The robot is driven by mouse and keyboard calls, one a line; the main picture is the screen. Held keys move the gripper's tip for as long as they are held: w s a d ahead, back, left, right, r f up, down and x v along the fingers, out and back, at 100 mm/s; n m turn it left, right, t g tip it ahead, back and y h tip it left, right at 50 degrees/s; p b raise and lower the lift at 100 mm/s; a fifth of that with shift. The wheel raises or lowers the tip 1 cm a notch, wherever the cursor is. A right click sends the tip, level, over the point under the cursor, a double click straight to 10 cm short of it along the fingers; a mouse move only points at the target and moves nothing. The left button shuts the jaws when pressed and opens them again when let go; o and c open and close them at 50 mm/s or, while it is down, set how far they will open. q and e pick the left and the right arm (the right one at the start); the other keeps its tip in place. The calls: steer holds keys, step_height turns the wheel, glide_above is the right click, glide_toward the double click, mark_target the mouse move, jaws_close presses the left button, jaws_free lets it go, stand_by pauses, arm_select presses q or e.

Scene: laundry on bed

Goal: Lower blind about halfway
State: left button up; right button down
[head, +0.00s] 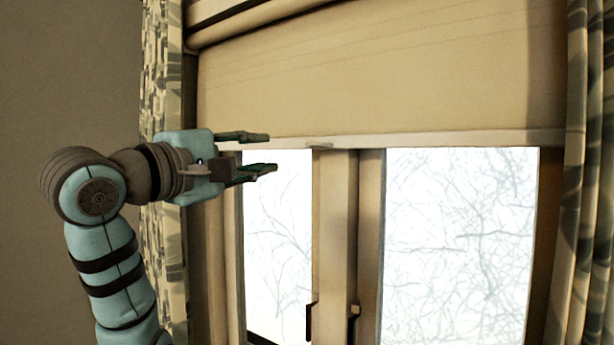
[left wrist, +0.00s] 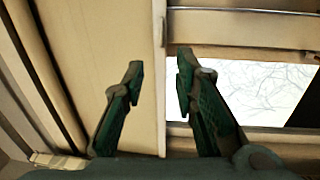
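The beige roller blind (head: 370,75) hangs over the top part of the window, its lower edge a little above mid-picture in the head view. A pale bottom bar (head: 440,140) runs along that edge, with a small tab (head: 319,146) near the window's centre post. My left gripper (head: 271,153) is open and empty at the left end of the bar. In the left wrist view, the bar (left wrist: 159,110) runs between the spread fingers of my left gripper (left wrist: 160,72), with the blind (left wrist: 85,55) on the left. Contact cannot be told. My right gripper is out of view.
Bright window panes (head: 460,240) with bare branches outside show below the blind. A centre post (head: 336,230) with dark handles (head: 310,322) divides them. Patterned curtains hang at the left (head: 163,60) and right (head: 590,180).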

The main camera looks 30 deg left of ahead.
mark_target(312, 145)
arm_select(q)
steer(key=w+p, duration=0.2)
steer(key=w, duration=0.2)
steer(key=w+d+r+p, duration=0.1)
steer(key=w+p, duration=0.1)
steer(key=w, duration=0.3)
steer(key=w+d+r+p, duration=0.1)
steer(key=w+p, duration=0.1)
steer(key=w, duration=0.3)
steer(key=shift+w, duration=0.2)
steer(key=shift+f, duration=0.1)
steer(key=shift+w, duration=0.15)
jaws_close()
